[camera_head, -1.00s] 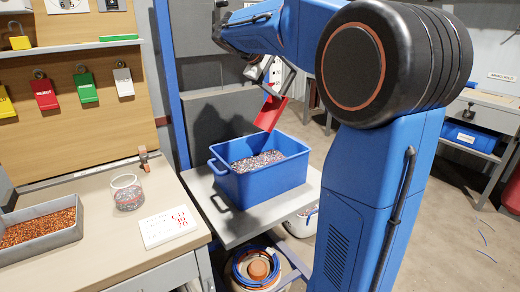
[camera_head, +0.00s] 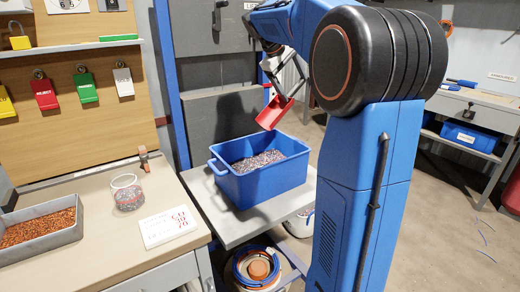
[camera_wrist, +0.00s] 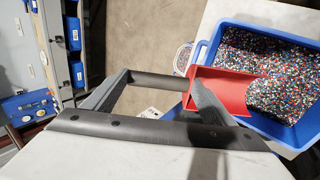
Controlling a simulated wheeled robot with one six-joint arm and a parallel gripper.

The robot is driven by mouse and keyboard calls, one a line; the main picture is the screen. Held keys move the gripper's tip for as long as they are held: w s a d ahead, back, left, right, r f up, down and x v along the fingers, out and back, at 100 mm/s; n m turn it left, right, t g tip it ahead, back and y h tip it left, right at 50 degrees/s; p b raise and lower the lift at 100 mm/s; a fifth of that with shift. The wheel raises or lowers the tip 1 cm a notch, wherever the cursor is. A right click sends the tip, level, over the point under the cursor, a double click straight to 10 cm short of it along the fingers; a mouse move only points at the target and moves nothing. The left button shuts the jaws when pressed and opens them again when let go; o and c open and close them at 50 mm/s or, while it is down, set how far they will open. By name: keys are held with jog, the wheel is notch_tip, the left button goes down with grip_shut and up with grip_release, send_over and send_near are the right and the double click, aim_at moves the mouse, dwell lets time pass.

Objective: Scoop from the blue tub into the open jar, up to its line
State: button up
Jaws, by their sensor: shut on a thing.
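The blue tub (camera_head: 262,186) stands on a grey shelf and holds mixed coloured granules; it also shows in the wrist view (camera_wrist: 298,134). My gripper (camera_head: 274,68) is shut on a red scoop (camera_head: 274,112) and holds it above the tub's back right rim. In the wrist view the red scoop (camera_wrist: 222,88) overlaps the tub's edge, with granules visible at its open end; whether they lie in it or behind it I cannot tell. The open clear jar (camera_head: 127,193) stands on the bench to the left, part filled with granules, with a reddish line near its upper part.
A grey tray of copper granules (camera_head: 40,248) and a white sign card (camera_head: 168,228) lie on the bench beside the jar. A bucket with cable coils (camera_head: 257,268) is below the shelf. A board with coloured tags rises behind the bench.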

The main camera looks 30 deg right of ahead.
aim_at(303, 80)
jog(key=shift+w+d+f+y, duration=0.1)
jog(key=shift+d+f+y, duration=0.05)
jog(key=shift+d+y, duration=0.3)
jog(key=shift+d+f+y, duration=0.15)
jog(key=shift+d+y, duration=0.1)
jog(key=shift+d, duration=0.25)
jog(key=shift+w+d+f+y, duration=0.1)
jog(key=shift+d+f+y, duration=0.2)
jog(key=shift+d+y, duration=0.25)
jog(key=shift+w+d+f+y, duration=0.1)
jog(key=shift+d+f+y, duration=0.15)
jog(key=shift+d+y, duration=0.3)
jog(key=shift+g, duration=0.3)
jog(key=shift+d+f+y, duration=0.35)
jog(key=shift+d+y, duration=0.2)
jog(key=shift+y, duration=0.05)
jog(key=shift+a, duration=0.1)
jog(key=shift+r, duration=0.1)
jog(key=shift+d+v, duration=0.15)
jog(key=shift+v, duration=0.55)
jog(key=shift+d+v, duration=0.15)
jog(key=shift+v, duration=0.55)
